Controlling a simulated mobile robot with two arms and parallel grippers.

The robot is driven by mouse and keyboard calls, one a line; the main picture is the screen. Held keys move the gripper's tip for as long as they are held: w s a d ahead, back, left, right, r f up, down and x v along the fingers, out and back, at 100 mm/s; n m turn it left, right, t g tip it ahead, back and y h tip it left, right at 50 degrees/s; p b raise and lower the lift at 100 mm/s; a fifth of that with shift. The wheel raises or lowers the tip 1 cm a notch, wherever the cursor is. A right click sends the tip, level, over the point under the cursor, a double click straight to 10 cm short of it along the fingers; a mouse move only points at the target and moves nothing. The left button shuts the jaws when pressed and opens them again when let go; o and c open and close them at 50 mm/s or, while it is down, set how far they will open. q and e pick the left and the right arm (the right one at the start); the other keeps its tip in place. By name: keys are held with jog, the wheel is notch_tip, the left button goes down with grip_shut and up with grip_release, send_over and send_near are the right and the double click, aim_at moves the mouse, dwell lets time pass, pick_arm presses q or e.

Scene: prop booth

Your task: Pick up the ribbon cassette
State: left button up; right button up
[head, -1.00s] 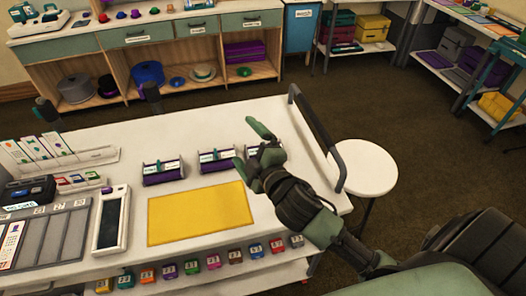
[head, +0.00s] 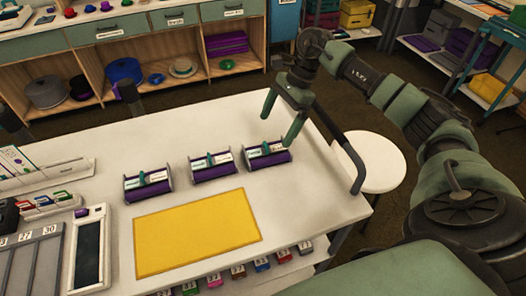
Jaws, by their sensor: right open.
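Three similar purple cassettes with white labels and a teal piece on top sit in a row on the white table: a left one (head: 148,188), a middle one (head: 211,169) and a right one (head: 266,156). I cannot tell from the labels which is the ribbon cassette. My right gripper (head: 279,130) is open and empty, its green fingers pointing down above the table, just behind and above the right cassette. It appears apart from the cassette. My left gripper is not in view.
A yellow mat (head: 196,232) lies in front of the cassettes. A dark rail (head: 340,150) stands at the table's right end, beside a round white stool (head: 372,163). A handheld device (head: 88,250) and card racks fill the left side.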

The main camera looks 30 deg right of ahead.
aim_at(265, 150)
jog(key=shift+s+d+f, duration=0.15)
jog(key=shift+d+f, duration=0.05)
jog(key=shift+f, duration=0.05)
jog(key=p+x, duration=0.1)
jog(key=x, duration=0.1)
jog(key=p+x, duration=0.1)
jog(key=x, duration=0.1)
jog(key=p+x, duration=0.1)
jog(key=x, duration=0.1)
jog(key=shift+a, duration=0.35)
jog(key=shift+a+f, duration=0.1)
jog(key=shift+f, duration=0.3)
jog(key=shift+c, duration=0.3)
jog(key=c, duration=1.3)
jog(key=shift+r, duration=0.1)
